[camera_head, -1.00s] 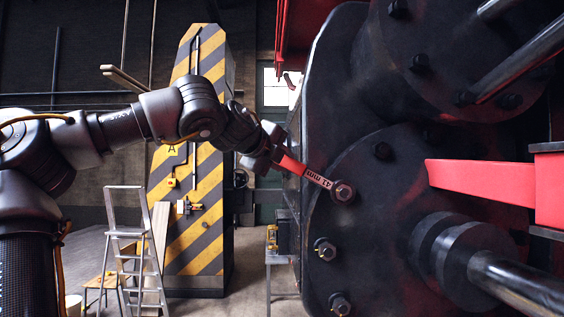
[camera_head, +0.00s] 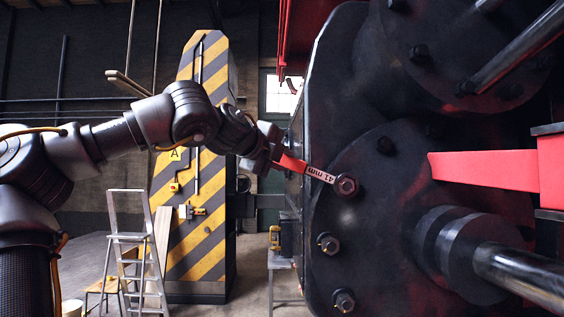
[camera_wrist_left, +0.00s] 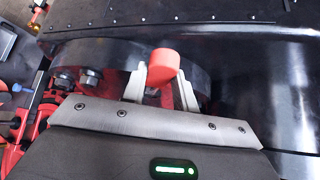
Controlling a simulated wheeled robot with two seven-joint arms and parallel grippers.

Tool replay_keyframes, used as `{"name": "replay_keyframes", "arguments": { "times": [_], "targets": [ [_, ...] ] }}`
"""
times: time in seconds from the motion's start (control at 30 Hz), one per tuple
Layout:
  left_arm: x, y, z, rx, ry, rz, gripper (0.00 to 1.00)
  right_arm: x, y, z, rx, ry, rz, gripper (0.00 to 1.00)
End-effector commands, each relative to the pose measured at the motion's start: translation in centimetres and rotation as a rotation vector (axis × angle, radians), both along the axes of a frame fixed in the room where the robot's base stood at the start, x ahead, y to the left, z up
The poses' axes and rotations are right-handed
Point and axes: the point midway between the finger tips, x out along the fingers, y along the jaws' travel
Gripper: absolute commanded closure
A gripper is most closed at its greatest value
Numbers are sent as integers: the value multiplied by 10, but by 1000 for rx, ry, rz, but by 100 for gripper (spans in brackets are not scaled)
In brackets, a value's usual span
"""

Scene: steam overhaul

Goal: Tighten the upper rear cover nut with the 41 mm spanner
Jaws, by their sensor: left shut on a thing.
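The 41 mm spanner (camera_head: 318,174) has a red grip and a pale shank marked "41 mm". My left gripper (camera_head: 279,160) is shut on its red handle, which shows end-on between the fingers in the left wrist view (camera_wrist_left: 164,64). The spanner's head is at the upper rear cover nut (camera_head: 347,186) on the dark round cover (camera_head: 390,230); it looks to be around the nut, but how fully it is seated cannot be told. The handle slopes up to the left from the nut. My right gripper is not in view.
Other cover nuts (camera_head: 329,244) sit lower on the cover's left edge. A red bar (camera_head: 485,171) and a shiny rod (camera_head: 520,277) stand out at the right. A striped pillar (camera_head: 205,240), a stepladder (camera_head: 130,245) and a small table (camera_head: 281,262) stand behind.

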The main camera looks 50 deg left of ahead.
Motion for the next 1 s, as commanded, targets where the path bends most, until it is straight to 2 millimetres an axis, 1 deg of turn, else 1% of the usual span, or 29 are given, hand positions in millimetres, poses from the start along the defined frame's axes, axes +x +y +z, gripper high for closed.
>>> {"name": "replay_keyframes", "arguments": {
  "times": [0.7,0.83,1.0],
  "targets": [
    [-25,-36,1,2,-5,-1,100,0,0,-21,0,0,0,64],
    [-28,-40,1,2,-4,0,100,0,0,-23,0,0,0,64],
    [-29,-42,1,2,-4,1,100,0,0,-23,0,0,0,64]
  ]
}}
